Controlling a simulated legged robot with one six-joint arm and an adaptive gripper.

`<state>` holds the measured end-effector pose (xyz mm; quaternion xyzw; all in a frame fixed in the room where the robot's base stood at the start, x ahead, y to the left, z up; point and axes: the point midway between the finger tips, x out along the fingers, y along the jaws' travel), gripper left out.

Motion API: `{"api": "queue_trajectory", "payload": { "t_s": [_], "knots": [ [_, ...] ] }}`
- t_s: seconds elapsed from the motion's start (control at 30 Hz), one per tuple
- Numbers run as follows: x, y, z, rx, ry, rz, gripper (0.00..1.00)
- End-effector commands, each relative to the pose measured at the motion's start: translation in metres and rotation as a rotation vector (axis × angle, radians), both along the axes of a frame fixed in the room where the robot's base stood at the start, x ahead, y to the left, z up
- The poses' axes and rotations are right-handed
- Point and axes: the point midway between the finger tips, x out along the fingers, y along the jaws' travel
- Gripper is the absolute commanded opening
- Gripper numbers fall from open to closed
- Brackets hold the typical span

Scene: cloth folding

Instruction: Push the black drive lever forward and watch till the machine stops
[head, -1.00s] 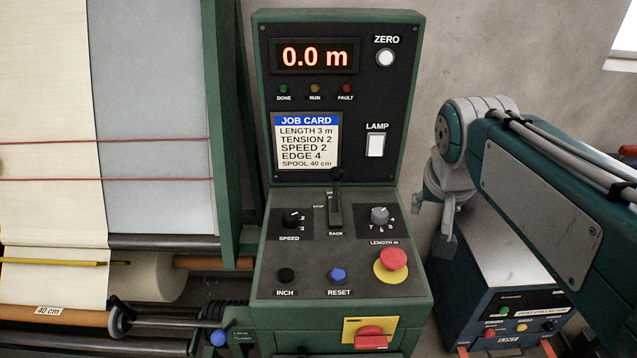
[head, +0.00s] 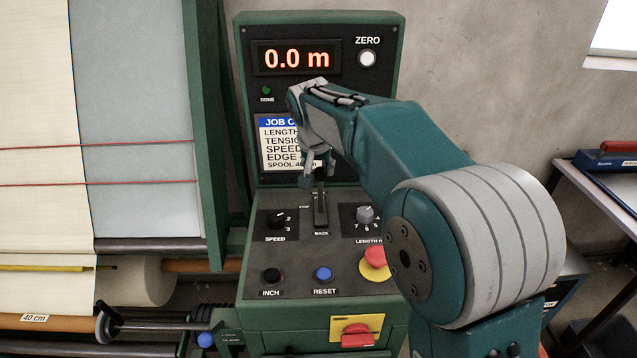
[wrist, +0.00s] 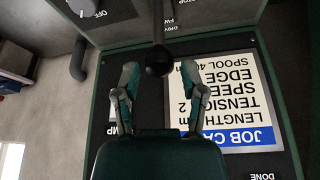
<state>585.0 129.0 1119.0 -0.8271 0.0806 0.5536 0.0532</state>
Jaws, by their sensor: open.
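The black drive lever (head: 320,192) stands up from its slot on the green machine's console, with BACK marked below the slot. In the head view my gripper (head: 314,177) is at its top and hides the knob. In the wrist view the lever's round black knob (wrist: 159,62) appears between the two open fingertips of my gripper (wrist: 159,72). Gaps show on both sides, and I cannot tell whether the knob is inside the jaws or just beyond them. The red display (head: 296,58) reads 0.0 m.
The job card (head: 283,152) is partly hidden by my arm. Speed knob (head: 277,219), length knob (head: 365,214), red mushroom button (head: 374,257), INCH button (head: 271,275) and blue RESET button (head: 324,273) surround the lever. Cloth (head: 150,110) hangs at left.

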Motion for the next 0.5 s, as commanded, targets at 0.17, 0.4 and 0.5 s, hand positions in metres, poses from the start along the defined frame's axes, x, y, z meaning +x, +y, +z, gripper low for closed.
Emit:
{"api": "queue_trajectory", "payload": {
  "t_s": [0.17,0.4,0.5],
  "knots": [
    [0.012,-0.003,-0.032,-0.002,0.003,0.0,0.54],
    [0.022,-0.004,-0.056,-0.001,0.0,0.001,0.54],
    [0.023,-0.005,-0.059,0.0,-0.001,0.0,0.54]
  ]
}}
